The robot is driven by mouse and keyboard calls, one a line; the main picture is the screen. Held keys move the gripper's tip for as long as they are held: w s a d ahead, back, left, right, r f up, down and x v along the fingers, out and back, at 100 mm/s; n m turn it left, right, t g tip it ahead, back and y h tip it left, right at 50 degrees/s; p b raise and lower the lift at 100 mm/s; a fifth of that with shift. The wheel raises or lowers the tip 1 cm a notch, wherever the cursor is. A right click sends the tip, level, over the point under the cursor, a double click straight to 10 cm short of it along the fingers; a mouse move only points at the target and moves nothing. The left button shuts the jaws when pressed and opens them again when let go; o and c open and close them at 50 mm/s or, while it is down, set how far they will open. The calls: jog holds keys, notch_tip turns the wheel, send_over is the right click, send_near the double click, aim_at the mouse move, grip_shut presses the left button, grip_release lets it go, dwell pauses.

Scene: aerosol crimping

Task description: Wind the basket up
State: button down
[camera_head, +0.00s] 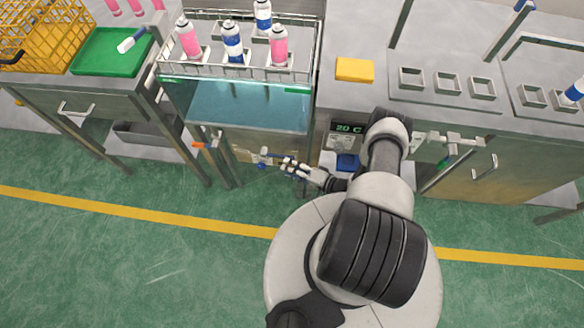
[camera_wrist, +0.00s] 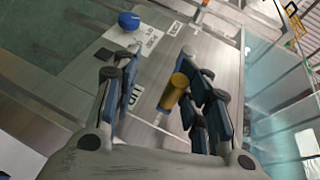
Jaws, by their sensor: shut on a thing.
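The wire basket (camera_head: 308,55) sits at the top of the water tank (camera_head: 250,108) in the head view and holds several pink and blue-white cans. My gripper (camera_head: 287,166) is low at the tank's front panel. In the wrist view, my gripper (camera_wrist: 165,93) is shut on a gold cylindrical crank handle (camera_wrist: 174,90), which lies between the fingers, nearer the right one. A white label with dark letters (camera_wrist: 134,96) shows beside the left finger. The rest of the crank is mostly hidden by the fingers.
A blue knob (camera_wrist: 129,20) is on the panel left of my gripper in the head view. An orange-handled valve (camera_head: 205,145) is further left. A temperature display (camera_head: 347,127) is to the right. The green floor in front is clear.

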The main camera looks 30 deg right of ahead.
jog(key=shift+s+f, duration=0.2)
jog(key=shift+f, duration=0.5)
jog(key=c, duration=1.5)
grip_release()
jog(key=shift+w, duration=0.1)
jog(key=shift+d, duration=0.1)
jog(key=shift+c, duration=0.3)
jog(key=r+v, duration=0.1)
jog(key=v, duration=1.1)
jog(key=shift+w, duration=0.15)
